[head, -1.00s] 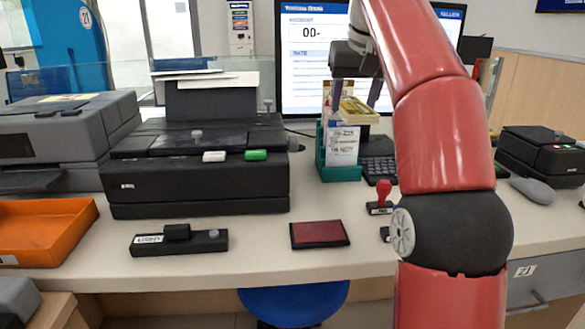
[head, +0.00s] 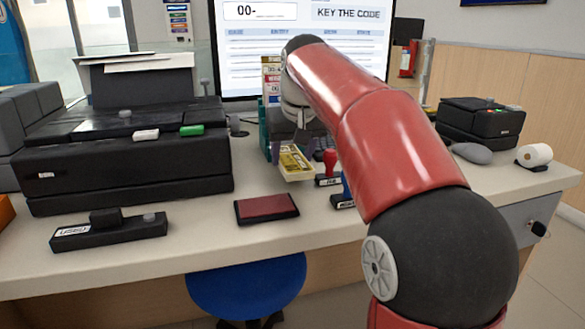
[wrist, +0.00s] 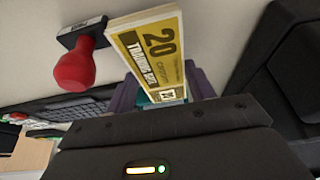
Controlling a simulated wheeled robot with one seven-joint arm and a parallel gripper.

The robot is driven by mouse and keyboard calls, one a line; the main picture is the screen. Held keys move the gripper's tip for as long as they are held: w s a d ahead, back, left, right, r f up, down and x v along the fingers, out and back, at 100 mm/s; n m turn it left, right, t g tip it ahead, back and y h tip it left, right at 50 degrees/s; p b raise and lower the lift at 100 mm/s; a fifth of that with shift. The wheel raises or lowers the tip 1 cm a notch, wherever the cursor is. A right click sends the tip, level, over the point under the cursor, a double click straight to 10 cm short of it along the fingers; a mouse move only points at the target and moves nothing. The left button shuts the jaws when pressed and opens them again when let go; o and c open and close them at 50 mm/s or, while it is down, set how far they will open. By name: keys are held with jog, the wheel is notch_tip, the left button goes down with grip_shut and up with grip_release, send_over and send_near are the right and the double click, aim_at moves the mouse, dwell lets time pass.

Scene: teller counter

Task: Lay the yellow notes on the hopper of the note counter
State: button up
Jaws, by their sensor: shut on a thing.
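The yellow notes (head: 296,161) are a banded stack held in my gripper (head: 291,150), in the air above the counter by the document holder. In the wrist view the notes (wrist: 158,50) show a "20" and stick out between the two purple fingers of my gripper (wrist: 163,93). Which machine is the note counter is not marked. A large black machine (head: 130,168) with an upright back plate stands at the left, apart from the gripper. A smaller black machine (head: 480,122) with coloured buttons stands at the right.
A red-handled stamp (head: 330,162) and a blue-handled stamp (head: 346,188) stand close to my gripper. A red ink pad (head: 266,208) and a black stapler-like block (head: 108,230) lie along the front. A monitor (head: 300,45) stands behind. Counter between ink pad and block is clear.

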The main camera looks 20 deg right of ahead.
jog(key=shift+f, duration=1.15)
jog(key=shift+f, duration=0.1)
jog(key=o, duration=1)
